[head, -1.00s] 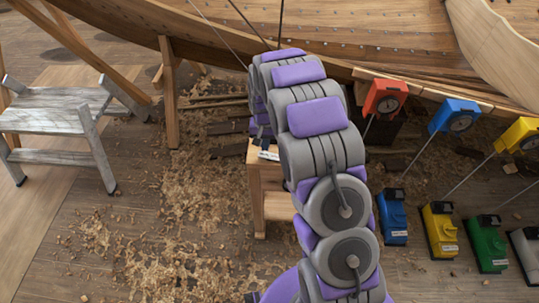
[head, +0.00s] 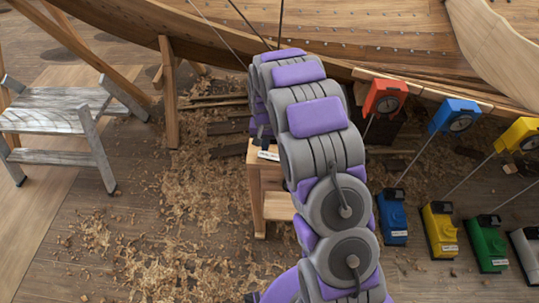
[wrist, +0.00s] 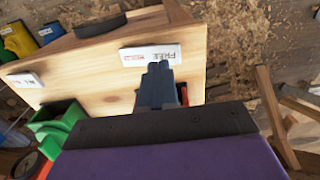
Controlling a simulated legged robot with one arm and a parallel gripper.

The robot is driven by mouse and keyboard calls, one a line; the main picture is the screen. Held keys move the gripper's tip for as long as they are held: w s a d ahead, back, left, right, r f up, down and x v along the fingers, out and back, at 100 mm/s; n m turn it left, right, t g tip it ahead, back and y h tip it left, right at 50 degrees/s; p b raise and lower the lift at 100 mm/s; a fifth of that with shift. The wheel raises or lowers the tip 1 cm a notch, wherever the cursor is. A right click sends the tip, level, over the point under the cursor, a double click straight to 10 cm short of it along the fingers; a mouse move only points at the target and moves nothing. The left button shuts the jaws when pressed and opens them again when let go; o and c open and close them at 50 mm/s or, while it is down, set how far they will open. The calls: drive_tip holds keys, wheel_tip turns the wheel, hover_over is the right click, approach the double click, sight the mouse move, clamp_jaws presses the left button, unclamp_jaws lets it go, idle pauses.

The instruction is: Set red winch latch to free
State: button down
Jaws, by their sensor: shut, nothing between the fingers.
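My gripper (wrist: 160,85) is shut and empty in the wrist view, with its dark fingertips over the pale wooden box (wrist: 95,75). The fingertips lie beside and just below a white label reading FREE (wrist: 150,54), seen upside down. A sliver of red (wrist: 184,95) shows right behind the fingers; I cannot tell whether it is the red latch, and its setting is hidden. In the head view my arm covers most of this spot. The wooden stand (head: 265,190) with a white label on top shows left of the arm. A red dial box (head: 385,98) hangs right of it.
A second white label (wrist: 24,80) and a dark strip (wrist: 100,25) are on the box. Blue (head: 392,217), yellow (head: 439,230) and green (head: 486,243) units stand on the floor at right, with taut lines above. A grey sawhorse (head: 62,120) stands left. The shaving-strewn floor between is open.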

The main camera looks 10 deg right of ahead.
sight(265, 155)
drive_tip(key=shift+f, duration=1.85)
idle(1.3)
drive_tip(key=shift+r+p, duration=0.8)
drive_tip(key=shift+r, duration=1.05)
drive_tip(key=shift+r+p, duration=0.6)
drive_tip(key=shift+r, duration=1.05)
